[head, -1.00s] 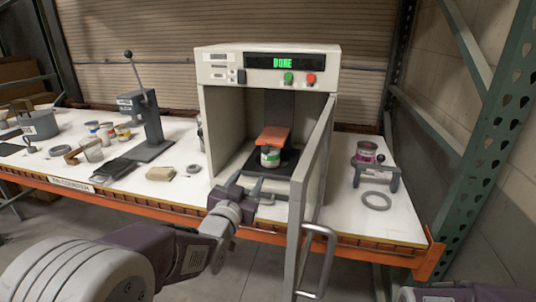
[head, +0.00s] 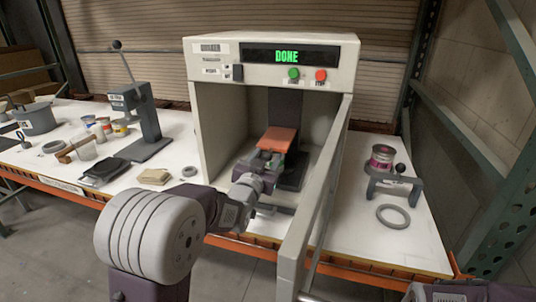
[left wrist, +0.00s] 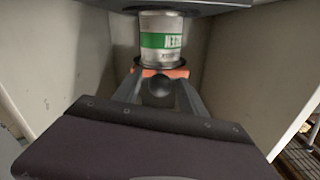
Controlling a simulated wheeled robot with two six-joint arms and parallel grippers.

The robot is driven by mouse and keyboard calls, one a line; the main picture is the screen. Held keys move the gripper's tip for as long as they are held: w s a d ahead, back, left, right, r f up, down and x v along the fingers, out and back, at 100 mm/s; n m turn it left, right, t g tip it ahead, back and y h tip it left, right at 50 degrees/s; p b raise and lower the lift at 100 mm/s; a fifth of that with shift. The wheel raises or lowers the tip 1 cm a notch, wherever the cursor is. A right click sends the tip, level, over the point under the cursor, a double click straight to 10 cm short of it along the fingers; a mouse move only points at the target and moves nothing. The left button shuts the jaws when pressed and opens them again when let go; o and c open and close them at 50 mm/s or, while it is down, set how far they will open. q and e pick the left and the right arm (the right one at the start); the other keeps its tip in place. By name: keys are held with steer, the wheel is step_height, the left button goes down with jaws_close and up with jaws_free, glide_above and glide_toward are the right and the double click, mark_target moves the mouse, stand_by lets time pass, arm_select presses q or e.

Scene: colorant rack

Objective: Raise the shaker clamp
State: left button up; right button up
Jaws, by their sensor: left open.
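The shaker clamp (head: 279,138) is an orange plate inside the open shaker cabinet (head: 222,130). In the left wrist view the orange clamp (left wrist: 178,73) has a dark round knob (left wrist: 160,91) at its front. It lies against one end of a silver can (left wrist: 161,35) with a green label. In the head view my gripper mostly hides the can. My left gripper (head: 272,160) is inside the cabinet at the clamp's front. In the left wrist view its open fingers (left wrist: 159,92) stand on both sides of the knob. My right gripper is out of view.
The cabinet's door (head: 317,205) stands open at the right of my left arm. The display (head: 290,56) reads DONE above green and red buttons. A stand with a pink-labelled can (head: 381,157) and a grey ring (head: 393,216) are to the right.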

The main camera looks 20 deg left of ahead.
arm_select(q)
steer(key=shift+w+r, duration=0.1)
steer(key=shift+w, duration=0.4)
jaws_close()
stand_by(1.1)
